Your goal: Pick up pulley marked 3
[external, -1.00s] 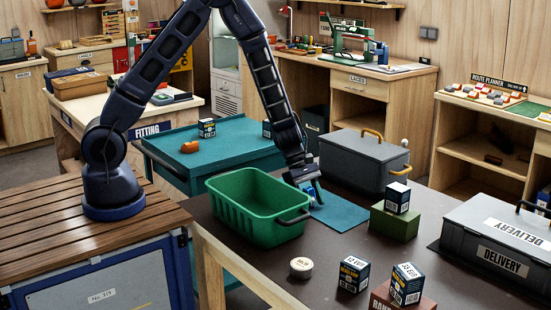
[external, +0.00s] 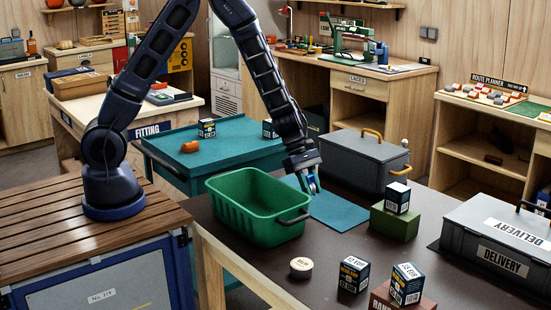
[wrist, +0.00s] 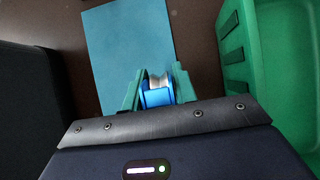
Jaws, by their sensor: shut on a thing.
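My gripper (external: 309,184) is above the dark table, just behind and right of the green bin's far edge. In the wrist view its green fingers (wrist: 156,90) are shut on a blue pulley (wrist: 158,97) with a pale metal wheel. The pulley is held between the fingertips, and the blue mat shows below it. No number on the pulley can be read in these frames. In the external view the pulley is small and mostly hidden by the fingers.
The blue mat (external: 340,212) lies bare under my gripper. The green bin (external: 252,227) stands to the left, and a grey case (external: 360,163) stands behind to the right. Several boxes and a grey delivery case (external: 500,250) stand at the right and front.

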